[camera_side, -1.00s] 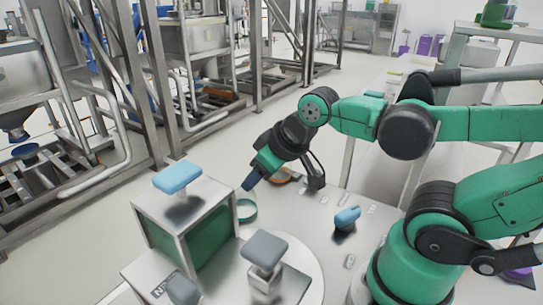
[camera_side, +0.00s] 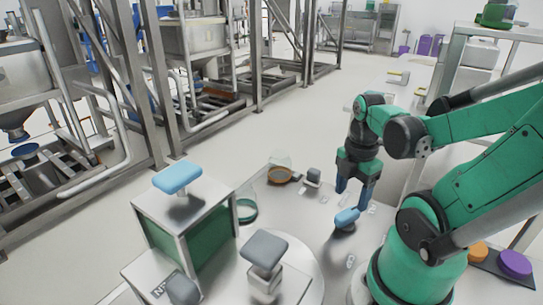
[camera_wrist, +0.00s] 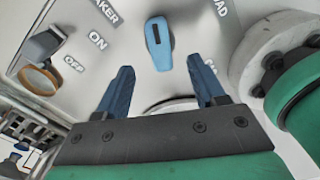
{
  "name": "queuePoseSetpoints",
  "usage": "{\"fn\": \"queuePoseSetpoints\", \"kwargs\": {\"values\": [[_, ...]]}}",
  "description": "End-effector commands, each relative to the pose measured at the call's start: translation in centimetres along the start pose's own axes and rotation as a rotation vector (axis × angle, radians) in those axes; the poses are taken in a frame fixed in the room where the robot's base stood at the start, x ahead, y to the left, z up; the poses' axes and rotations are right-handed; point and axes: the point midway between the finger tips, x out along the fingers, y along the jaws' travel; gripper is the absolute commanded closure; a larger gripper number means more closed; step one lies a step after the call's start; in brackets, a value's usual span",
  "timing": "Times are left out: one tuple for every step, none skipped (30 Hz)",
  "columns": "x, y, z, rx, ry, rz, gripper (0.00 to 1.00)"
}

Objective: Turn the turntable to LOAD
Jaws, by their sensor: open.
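The blue knob (camera_side: 346,217) stands on the metal table to the right of the round plate. In the wrist view the blue knob (camera_wrist: 158,45) lies just beyond my fingertips, with the partly cut label "OAD" at its upper right. My gripper (camera_side: 353,196) points down close above the knob. In the wrist view my gripper (camera_wrist: 160,68) is open, its two blue fingers apart with nothing between them. The round plate (camera_side: 308,265), seemingly the turntable, carries a box-like piece with a grey handle (camera_side: 264,249). Contact between fingers and knob cannot be told.
A metal-framed green box with a light blue handle (camera_side: 178,177) stands at the left. Orange and purple buttons (camera_side: 515,263) are at the lower right.

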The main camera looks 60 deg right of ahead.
Motion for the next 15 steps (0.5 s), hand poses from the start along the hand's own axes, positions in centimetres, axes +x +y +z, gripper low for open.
{"fn": "queuePoseSetpoints", "kwargs": {"values": [[0.4, 0.1, 0.0, 0.0, 0.0, 0.001, 0.37], [0.7, 0.1, 0.0, 0.0, 0.0, 0.001, 0.37], [1.1, 0.0, 0.0, 0.0, 0.0, 0.001, 0.37], [1.4, 0.0, 0.0, 0.0, 0.0, 0.001, 0.37], [1.6, 0.0, 0.0, 0.0, 0.0, 0.002, 0.37], [2.0, 0.0, 0.0, 0.0, 0.0, 0.002, 0.37], [2.2, 0.0, 0.0, 0.0, 0.0, 0.002, 0.37], [2.5, 0.1, 0.0, 0.0, 0.0, 0.002, 0.37], [2.8, 0.1, 0.0, 0.0, 0.0, 0.002, 0.37], [3.0, 0.1, 0.0, 0.0, 0.0, 0.002, 0.37], [3.2, 0.1, 0.0, 0.0, 0.0, 0.002, 0.37], [3.4, 0.1, 0.0, 0.0, 0.0, 0.002, 0.37], [3.6, 0.1, 0.0, 0.001, 0.0, 0.002, 0.37], [3.7, 0.1, 0.0, 0.001, 0.0, 0.002, 0.37], [3.9, 0.0, 0.0, 0.001, 0.0, 0.002, 0.37]]}}
